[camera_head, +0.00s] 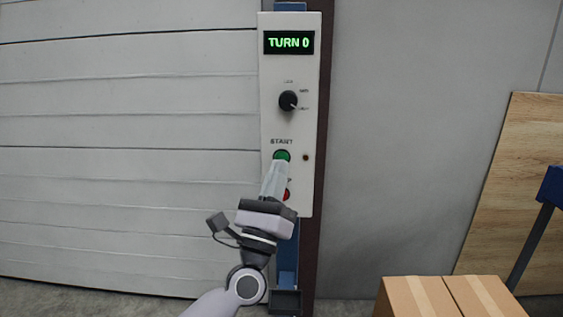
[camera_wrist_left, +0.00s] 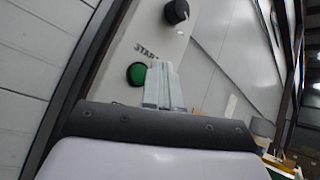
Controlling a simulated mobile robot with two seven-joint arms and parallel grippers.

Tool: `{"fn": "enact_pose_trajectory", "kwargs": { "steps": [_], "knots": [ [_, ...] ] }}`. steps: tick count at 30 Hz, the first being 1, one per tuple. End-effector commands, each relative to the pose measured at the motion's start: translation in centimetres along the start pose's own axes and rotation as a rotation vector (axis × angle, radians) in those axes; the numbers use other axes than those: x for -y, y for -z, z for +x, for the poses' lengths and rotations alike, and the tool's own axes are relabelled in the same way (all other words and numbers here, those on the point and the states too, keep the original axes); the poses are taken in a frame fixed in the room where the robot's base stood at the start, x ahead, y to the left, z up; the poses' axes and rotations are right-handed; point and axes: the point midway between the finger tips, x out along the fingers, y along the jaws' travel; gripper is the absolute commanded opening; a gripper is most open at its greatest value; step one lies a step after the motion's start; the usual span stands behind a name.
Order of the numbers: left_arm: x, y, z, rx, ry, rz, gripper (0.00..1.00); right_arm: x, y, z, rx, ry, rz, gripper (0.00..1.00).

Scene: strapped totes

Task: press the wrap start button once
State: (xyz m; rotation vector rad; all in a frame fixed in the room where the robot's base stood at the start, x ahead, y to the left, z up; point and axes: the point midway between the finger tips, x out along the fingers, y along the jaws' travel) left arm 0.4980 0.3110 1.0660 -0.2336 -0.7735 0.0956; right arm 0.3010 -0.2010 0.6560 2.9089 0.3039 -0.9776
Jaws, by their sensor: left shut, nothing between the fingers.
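The green start button (camera_head: 282,155) sits under the word START on a white control panel (camera_head: 269,115). It also shows in the left wrist view (camera_wrist_left: 137,74), left of my fingertips. My left gripper (camera_head: 279,166) is shut and empty, its fingertips just below the green button in the head view. I cannot tell whether they touch it. In the left wrist view the closed fingers (camera_wrist_left: 161,72) point at the panel. My right gripper is not in view.
A black knob (camera_head: 288,101) is above the start button. A red button (camera_head: 287,195) lies below it, partly hidden by my gripper. A small dark red dot (camera_head: 306,157) is to the right. A cardboard box (camera_head: 410,298) stands at the lower right, near a leaning wooden board (camera_head: 520,170).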

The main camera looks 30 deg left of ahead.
Motion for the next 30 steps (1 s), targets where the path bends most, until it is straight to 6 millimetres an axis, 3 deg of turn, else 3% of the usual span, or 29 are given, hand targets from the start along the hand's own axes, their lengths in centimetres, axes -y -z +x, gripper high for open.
{"fn": "enact_pose_trajectory", "kwargs": {
  "steps": [30],
  "knots": [
    [-0.55, 0.52, 0.77, 0.0, 0.0, -0.001, 0.0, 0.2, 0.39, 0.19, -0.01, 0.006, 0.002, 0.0]
  ]
}}
